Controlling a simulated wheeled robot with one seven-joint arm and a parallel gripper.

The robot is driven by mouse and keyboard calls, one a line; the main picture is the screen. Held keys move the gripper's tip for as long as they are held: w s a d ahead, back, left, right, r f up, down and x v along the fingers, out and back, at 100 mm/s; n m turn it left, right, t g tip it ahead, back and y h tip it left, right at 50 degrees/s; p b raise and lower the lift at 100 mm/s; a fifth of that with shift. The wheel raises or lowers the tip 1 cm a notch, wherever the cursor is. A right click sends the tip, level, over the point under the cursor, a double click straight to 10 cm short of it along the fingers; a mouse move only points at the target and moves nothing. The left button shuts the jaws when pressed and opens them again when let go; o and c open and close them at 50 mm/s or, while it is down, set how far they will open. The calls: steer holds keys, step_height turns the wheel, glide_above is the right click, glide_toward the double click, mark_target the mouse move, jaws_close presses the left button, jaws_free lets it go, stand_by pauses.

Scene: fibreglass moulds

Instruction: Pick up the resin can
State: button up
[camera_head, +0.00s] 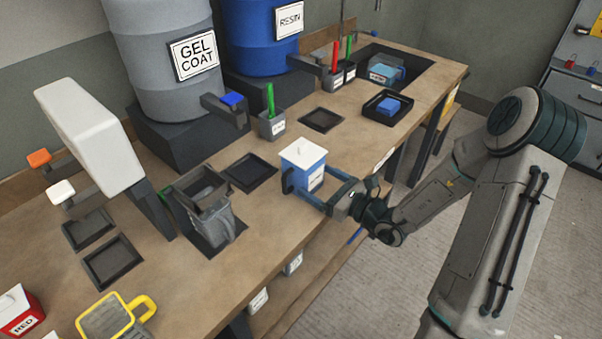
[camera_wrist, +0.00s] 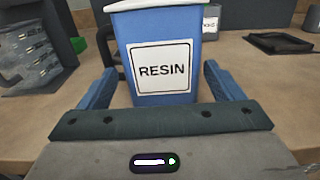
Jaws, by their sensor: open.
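The resin can (camera_head: 303,167) is a blue can with a white lid and a white label. It stands upright on the workbench near the front edge. In the wrist view the can (camera_wrist: 163,98) faces me with its RESIN label, and its base is hidden behind my gripper's body. My gripper (camera_head: 305,194) is open at the can, with one blue finger on each side of it. In the wrist view my gripper (camera_wrist: 155,88) shows gaps between both fingers and the can.
A dark square tray (camera_head: 250,172) lies just behind the can. A green-handled holder (camera_head: 271,123) is behind. The large blue RESIN drum (camera_head: 262,45) and grey GEL COAT drum (camera_head: 160,75) stand at the back.

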steer(key=p+x, duration=0.1)
steer(key=x, duration=0.4)
steer(key=shift+d+f, duration=0.1)
steer(key=shift+d, duration=0.05)
steer(key=c, duration=0.9)
steer(key=shift+c, duration=1)
steer(key=shift+r, duration=0.2)
